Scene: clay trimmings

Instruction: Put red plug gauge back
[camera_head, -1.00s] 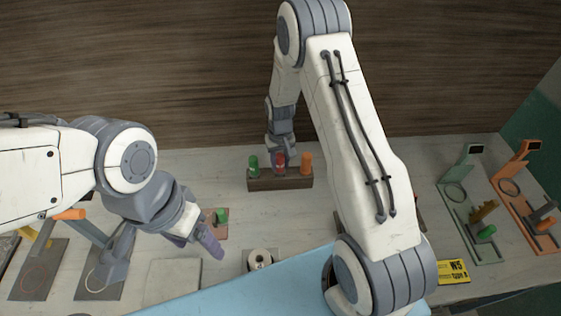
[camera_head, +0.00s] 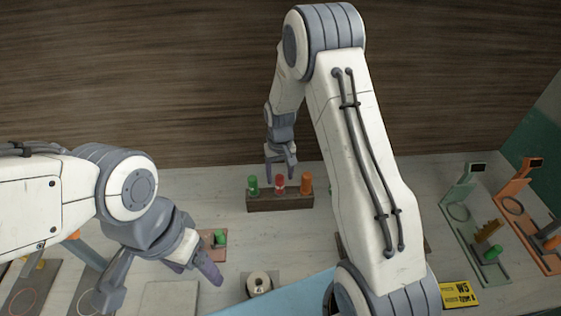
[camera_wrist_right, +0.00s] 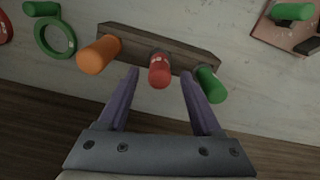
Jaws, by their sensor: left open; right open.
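The red plug gauge (camera_head: 280,183) stands in the middle of a dark wooden rack (camera_head: 280,202), between a green plug (camera_head: 253,185) and an orange plug (camera_head: 306,183). My right gripper (camera_head: 281,176) is open just above and behind the red gauge. In the right wrist view the red gauge (camera_wrist_right: 159,72) shows past and between the two open fingers (camera_wrist_right: 160,85), apart from them. The orange plug (camera_wrist_right: 98,55) and green plug (camera_wrist_right: 209,84) flank it. My left gripper (camera_head: 195,270) is low at the left, open and empty, away from the rack.
A small reddish block with a green plug (camera_head: 220,238) lies beside my left gripper. A white ring on a grey plate (camera_head: 259,284) is at front centre. A green stand (camera_head: 468,220), an orange stand (camera_head: 520,215) and a yellow card (camera_head: 459,294) are at the right. Table between rack and ring is clear.

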